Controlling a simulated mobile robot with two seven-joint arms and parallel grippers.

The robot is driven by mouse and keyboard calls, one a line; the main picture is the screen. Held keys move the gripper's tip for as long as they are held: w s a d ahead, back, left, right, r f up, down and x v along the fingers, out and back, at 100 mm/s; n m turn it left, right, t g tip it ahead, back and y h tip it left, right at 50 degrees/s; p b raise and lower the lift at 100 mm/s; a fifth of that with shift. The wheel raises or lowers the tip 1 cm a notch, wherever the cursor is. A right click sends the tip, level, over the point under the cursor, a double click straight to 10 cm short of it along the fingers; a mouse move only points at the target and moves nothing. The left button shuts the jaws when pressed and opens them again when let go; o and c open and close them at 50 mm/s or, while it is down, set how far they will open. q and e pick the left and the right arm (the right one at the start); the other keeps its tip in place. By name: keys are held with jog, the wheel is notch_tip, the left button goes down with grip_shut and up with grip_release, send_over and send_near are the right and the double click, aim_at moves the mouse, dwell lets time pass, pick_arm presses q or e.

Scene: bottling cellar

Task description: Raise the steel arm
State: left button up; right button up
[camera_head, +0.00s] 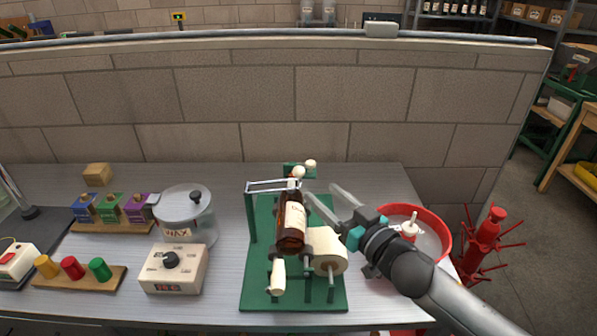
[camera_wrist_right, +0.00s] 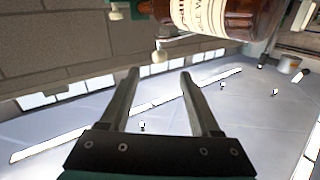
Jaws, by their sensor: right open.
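A green labelling stand (camera_head: 250,290) is on the grey bench. A brown bottle (camera_head: 291,235) with a cream label lies tilted on it, and the bottle also shows in the right wrist view (camera_wrist_right: 235,15). The steel arm (camera_head: 270,186) is a thin bar frame across the stand's top, by the bottle's neck. Pale knobs (camera_head: 298,172) are at its right end. My right gripper (camera_head: 320,190) is open and empty, to the right of the bottle. In the right wrist view a pale knob (camera_wrist_right: 160,54) is just beyond the fingertips. My left gripper is not in view.
A label roll (camera_head: 326,250) is on the stand near my right gripper. A red basin (camera_head: 440,236) is behind my right wrist. A wax pot (camera_head: 184,218) and a dial box (camera_head: 173,270) stand to the left. A block wall rises behind the bench.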

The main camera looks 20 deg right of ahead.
aim_at(302, 176)
jog(key=x, duration=1)
jog(key=shift+w+a, duration=0.15)
jog(key=shift+w, duration=0.1)
grip_shut()
dwell(0.4)
dwell(0.9)
